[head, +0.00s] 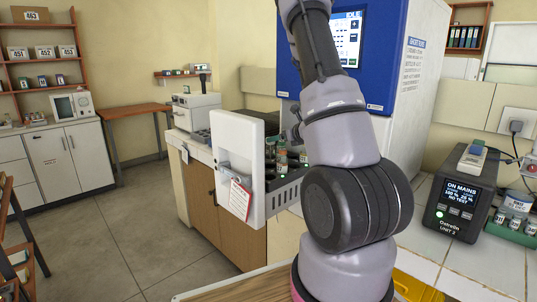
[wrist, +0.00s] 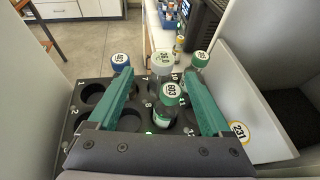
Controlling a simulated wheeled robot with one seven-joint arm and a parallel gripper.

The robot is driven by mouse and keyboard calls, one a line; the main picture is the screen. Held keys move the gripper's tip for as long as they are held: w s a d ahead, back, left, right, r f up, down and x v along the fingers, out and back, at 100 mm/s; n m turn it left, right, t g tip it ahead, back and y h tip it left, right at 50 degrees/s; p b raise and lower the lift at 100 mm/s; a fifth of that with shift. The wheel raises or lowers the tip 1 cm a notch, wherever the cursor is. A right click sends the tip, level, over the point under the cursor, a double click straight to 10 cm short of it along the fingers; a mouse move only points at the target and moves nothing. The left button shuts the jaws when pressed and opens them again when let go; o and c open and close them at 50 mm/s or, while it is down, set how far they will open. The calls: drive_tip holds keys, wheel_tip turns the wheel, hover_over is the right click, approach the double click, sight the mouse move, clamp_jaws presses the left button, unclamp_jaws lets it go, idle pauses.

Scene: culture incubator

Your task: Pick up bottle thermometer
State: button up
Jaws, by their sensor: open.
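A black rack (wrist: 75,125) with numbered round holes holds several capped bottles. In the wrist view a bottle with a green cap (wrist: 170,94) stands between my fingers, with a pale-capped bottle (wrist: 161,60) just behind it. A blue-capped bottle (wrist: 120,61) is beyond the left fingertip and another green-capped bottle (wrist: 200,59) beyond the right one. I cannot tell which is the bottle thermometer. My gripper (wrist: 157,72) is open, its two teal fingers over the rack and nothing clamped. In the head view my arm hides most of the rack; a bottle (head: 282,156) shows beside it.
A white door (head: 238,150) with a hanging red-edged card stands open left of the rack. A blue-fronted incubator (head: 385,60) rises behind my arm. A dark display unit (head: 466,195) sits on the right counter. A round yellow-edged 231 marker (wrist: 238,131) is right of my fingers.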

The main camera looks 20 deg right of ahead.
sight(270, 152)
drive_tip(key=x, duration=0.7)
drive_tip(key=shift+w+d, duration=0.2)
drive_tip(key=shift+w, duration=0.1)
clamp_jaws()
